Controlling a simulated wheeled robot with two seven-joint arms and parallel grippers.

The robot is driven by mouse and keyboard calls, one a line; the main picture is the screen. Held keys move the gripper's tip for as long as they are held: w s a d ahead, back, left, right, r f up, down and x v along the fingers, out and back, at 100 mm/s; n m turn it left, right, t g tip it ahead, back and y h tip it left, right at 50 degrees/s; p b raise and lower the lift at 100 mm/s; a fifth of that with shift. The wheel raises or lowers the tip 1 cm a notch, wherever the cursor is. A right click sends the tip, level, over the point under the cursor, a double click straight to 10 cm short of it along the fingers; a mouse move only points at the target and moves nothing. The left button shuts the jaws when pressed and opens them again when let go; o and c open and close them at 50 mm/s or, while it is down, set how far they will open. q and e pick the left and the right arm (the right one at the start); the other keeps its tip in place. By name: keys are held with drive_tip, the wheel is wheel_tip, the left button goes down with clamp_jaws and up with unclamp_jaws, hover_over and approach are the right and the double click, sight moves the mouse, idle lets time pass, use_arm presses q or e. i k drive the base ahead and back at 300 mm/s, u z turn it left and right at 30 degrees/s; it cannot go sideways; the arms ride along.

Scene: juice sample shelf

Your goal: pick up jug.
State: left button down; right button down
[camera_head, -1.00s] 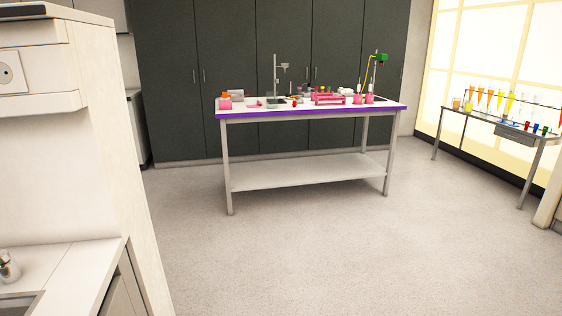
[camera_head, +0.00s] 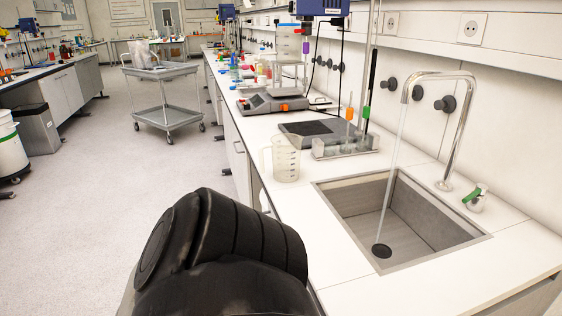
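A clear plastic jug (camera_head: 286,160) with a handle on its left stands upright on the white counter, near its front edge and just left of the sink. A black, rounded part of my own arm fills the lower middle of the head view. Neither gripper shows in the view, and nothing is seen holding the jug.
Water runs from a tall tap (camera_head: 463,120) into the sink (camera_head: 348,188). Behind the jug are a grey flat device (camera_head: 303,132), a rack with tubes (camera_head: 345,145) and a scale (camera_head: 272,102). A grey cart (camera_head: 168,117) stands on the open floor at left.

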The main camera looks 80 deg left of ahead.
sight(286, 148)
drive_tip(key=u, duration=0.35)
drive_tip(key=k, duration=0.9)
drive_tip(key=u, duration=1.05)
drive_tip(key=i, duration=0.65)
drive_tip(key=u, duration=2.15)
drive_tip(key=i, duration=2.8)
drive_tip(key=z, duration=3.5)
drive_tip(key=i, duration=0.4)
